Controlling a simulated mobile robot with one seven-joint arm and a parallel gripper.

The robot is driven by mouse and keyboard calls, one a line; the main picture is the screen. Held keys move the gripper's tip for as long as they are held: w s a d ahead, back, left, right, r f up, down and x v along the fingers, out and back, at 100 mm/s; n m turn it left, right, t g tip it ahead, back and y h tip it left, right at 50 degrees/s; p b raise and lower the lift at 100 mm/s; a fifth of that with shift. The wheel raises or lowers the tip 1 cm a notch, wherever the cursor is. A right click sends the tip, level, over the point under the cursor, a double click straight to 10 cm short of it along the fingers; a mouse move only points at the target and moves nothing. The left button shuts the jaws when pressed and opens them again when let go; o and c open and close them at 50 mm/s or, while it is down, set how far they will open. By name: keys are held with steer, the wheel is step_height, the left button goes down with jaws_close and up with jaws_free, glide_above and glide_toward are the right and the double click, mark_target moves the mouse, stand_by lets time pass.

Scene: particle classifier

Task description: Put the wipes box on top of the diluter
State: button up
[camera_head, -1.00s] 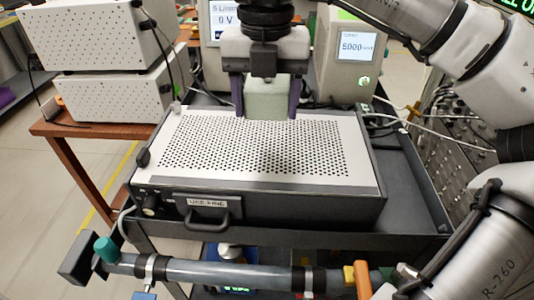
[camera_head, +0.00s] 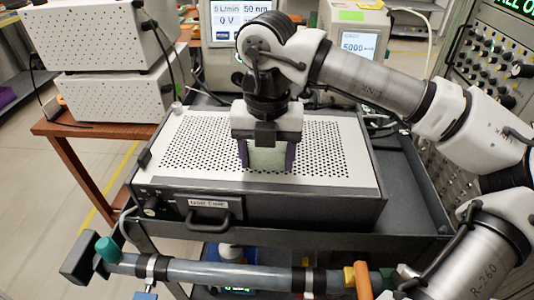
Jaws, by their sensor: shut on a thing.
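The wipes box (camera_head: 267,158) is a small pale green block between the two purple fingers of my gripper (camera_head: 267,155). My gripper is shut on it and points straight down. The diluter (camera_head: 190,210) is a wide dark unit with a front handle and a light, perforated top plate. The wipes box is over the middle of this plate, low and upright. I cannot tell whether its base touches the plate. My gripper hides the box's upper part.
Two white perforated boxes (camera_head: 105,97) are stacked on a wooden table at the left. Display units stand behind the diluter, one reading 5000 (camera_head: 357,48). A grey pipe (camera_head: 220,270) runs along the front. The plate around the box is clear.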

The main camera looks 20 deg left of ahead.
steer(key=shift+f, duration=0.15)
steer(key=o, duration=1.1)
steer(key=shift+c, duration=0.2)
step_height(320, 180, up, 12)
steer(key=shift+r, duration=0.2)
